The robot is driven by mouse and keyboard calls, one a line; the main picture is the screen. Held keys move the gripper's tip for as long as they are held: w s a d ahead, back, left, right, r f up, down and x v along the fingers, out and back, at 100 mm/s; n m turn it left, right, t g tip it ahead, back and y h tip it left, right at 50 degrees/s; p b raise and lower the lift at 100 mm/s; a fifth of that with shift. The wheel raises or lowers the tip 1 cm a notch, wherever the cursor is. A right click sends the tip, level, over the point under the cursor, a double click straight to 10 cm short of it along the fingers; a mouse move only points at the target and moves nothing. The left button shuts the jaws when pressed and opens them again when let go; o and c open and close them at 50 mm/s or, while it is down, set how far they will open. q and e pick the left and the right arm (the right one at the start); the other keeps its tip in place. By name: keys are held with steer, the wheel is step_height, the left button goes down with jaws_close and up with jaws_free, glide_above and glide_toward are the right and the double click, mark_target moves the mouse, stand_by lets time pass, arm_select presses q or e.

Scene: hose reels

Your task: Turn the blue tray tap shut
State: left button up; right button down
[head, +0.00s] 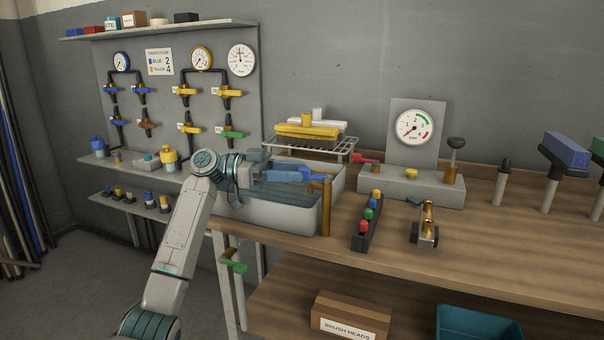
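The blue tray tap (312,174) is at the right end of the grey tray (280,215), which stands on the left end of the wooden bench. Its blue parts lie about level at the top of an upright brass pipe (326,212). My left arm comes in from the lower left, and its gripper (268,170) is over the tray, close to the left side of the blue parts. The fingertips blend with the blue parts and the tray behind, so I cannot tell whether they touch or grip. My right gripper is not in view.
A wire rack (312,145) with yellow items stands behind the tray. A gauge stand (415,140) with a red lever and a block of coloured buttons (367,222) are to the right. A green-handled valve (233,262) hangs below the tray. The bench's right front is clear.

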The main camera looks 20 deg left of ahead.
arm_select(q)
steer(key=v, duration=0.8)
steer(key=shift+b, duration=0.3)
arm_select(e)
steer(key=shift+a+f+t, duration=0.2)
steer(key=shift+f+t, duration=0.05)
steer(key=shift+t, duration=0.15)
arm_select(q)
steer(key=shift+a, duration=0.1)
